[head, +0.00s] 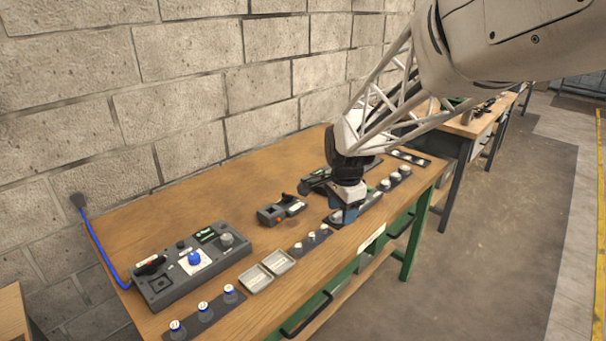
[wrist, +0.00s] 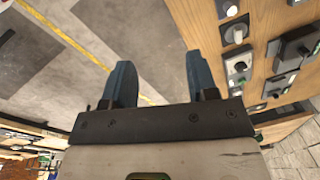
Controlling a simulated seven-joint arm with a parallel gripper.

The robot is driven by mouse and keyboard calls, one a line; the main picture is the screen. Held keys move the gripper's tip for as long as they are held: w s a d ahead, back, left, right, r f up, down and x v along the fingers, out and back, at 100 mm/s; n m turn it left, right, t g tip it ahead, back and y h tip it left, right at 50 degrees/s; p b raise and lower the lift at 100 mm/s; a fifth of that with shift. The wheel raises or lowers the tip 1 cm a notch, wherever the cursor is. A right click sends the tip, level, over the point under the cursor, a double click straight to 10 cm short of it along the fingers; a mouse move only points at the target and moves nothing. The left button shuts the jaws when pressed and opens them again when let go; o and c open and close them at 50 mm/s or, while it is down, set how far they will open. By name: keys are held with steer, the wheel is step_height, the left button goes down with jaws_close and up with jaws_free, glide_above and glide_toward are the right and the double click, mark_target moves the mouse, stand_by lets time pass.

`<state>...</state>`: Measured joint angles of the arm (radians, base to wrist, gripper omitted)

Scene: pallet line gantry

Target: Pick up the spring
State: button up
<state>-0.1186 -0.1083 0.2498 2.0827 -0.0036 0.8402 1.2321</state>
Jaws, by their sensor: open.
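I cannot make out a spring for certain in either view. My gripper (head: 346,213) is at the front edge of the wooden workbench (head: 160,218), in front of the wall, above or beside a dark strip; I cannot tell whether it touches anything. In the wrist view my gripper (wrist: 158,62) has two blue fingers wide apart with nothing between them but the grey floor behind. My gripper and arm hide part of the bench's right half, so small parts there may be hidden.
A grey control box (head: 190,265) with a blue button stands at the left. A dark device (head: 281,211) sits mid-bench. Bare wood lies behind it.

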mark_target(312, 234)
steer(key=w+a+f+m, duration=0.2)
steer(key=w+f, duration=0.2)
steer(key=w+a+f+m, duration=0.2)
steer(key=w+f, duration=0.2)
steer(key=w+a+f+m, duration=0.2)
steer(key=w+f, duration=0.2)
steer(key=shift+w+a+g, duration=0.15)
steer(key=shift+w+g, duration=0.2)
steer(key=shift+g, duration=0.05)
steer(key=shift+f, duration=1.3)
steer(key=shift+w+a+f, duration=0.1)
steer(key=shift+f, duration=2.45)
jaws_close()
